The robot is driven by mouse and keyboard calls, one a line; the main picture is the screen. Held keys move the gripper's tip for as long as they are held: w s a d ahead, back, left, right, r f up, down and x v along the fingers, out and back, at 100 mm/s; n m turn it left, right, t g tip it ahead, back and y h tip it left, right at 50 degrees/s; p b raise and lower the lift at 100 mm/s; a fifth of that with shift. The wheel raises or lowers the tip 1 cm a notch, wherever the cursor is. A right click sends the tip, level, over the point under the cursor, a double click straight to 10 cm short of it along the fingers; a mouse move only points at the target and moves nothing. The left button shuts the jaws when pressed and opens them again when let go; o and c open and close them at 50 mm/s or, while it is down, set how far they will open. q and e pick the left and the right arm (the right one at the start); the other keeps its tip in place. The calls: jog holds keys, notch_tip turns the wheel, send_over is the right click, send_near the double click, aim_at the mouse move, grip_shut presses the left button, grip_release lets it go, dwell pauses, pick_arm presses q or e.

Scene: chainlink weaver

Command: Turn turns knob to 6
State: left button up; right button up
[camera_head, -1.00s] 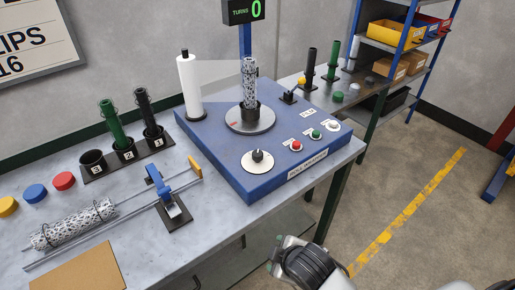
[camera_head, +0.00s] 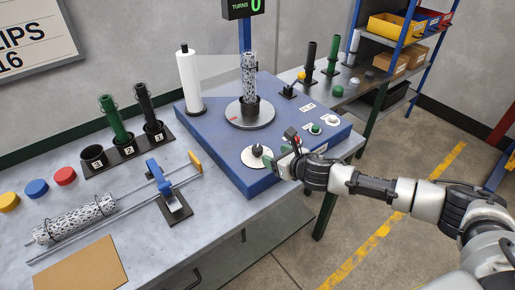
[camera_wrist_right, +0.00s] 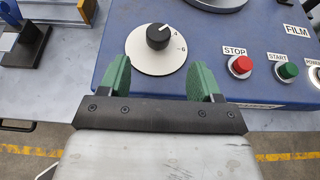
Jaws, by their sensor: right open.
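The turns knob (camera_head: 257,150) is a black knob on a white round dial (camera_head: 248,161) at the front of the blue machine. In the right wrist view the knob (camera_wrist_right: 158,37) sits on its dial (camera_wrist_right: 153,66); its white mark points to the upper right, and a 6 shows at the dial's right edge. The turns display (camera_head: 243,8) reads 0. My right gripper (camera_head: 279,158) is just right of the dial, open and empty. In the right wrist view its green fingers (camera_wrist_right: 161,78) are spread below the knob, apart from it. My left gripper is not in view.
A red stop button (camera_wrist_right: 240,65) and green start button (camera_wrist_right: 287,71) are right of the fingers. A wrapped cylinder (camera_head: 249,75) stands on the turntable (camera_head: 240,121) behind the dial. A white roll (camera_head: 189,85) stands left of it.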

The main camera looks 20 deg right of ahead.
aim_at(258, 149)
jog(key=x, duration=1)
jog(key=shift+w+a, duration=0.1)
jog(key=shift+a, duration=0.05)
jog(key=shift+f, duration=0.1)
jog(key=c, duration=0.9)
